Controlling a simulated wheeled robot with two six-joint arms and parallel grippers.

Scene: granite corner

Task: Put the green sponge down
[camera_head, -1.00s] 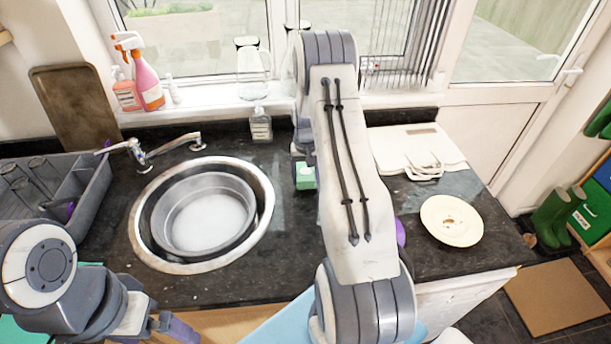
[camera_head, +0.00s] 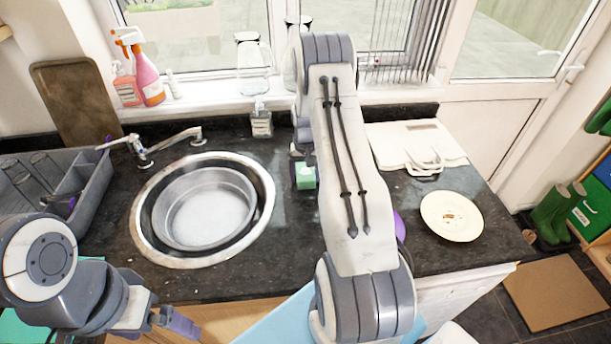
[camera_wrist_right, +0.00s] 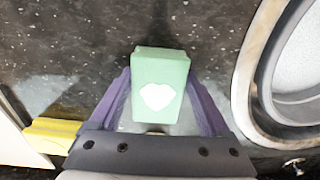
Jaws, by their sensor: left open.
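The green sponge (camera_head: 306,176) is a small block with a pale patch, seen near the middle of the head view. It also shows in the right wrist view (camera_wrist_right: 160,88), between the purple fingers of my right gripper (camera_wrist_right: 159,80). Those fingers close against its two sides. The gripper points down over the dark counter to the right of the sink; I cannot tell whether the sponge touches the counter. My arm hides part of this gripper in the head view. My left gripper (camera_head: 178,322) is open and empty at the counter's front edge, lower left.
The round sink (camera_head: 262,225) holds a metal basin (camera_head: 205,210). A soap bottle (camera_head: 261,122) stands behind the sponge. A plate (camera_head: 451,217) and white boards (camera_head: 415,147) lie to the right. A yellow object (camera_wrist_right: 50,137) shows in the wrist view. Bare counter surrounds the sponge.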

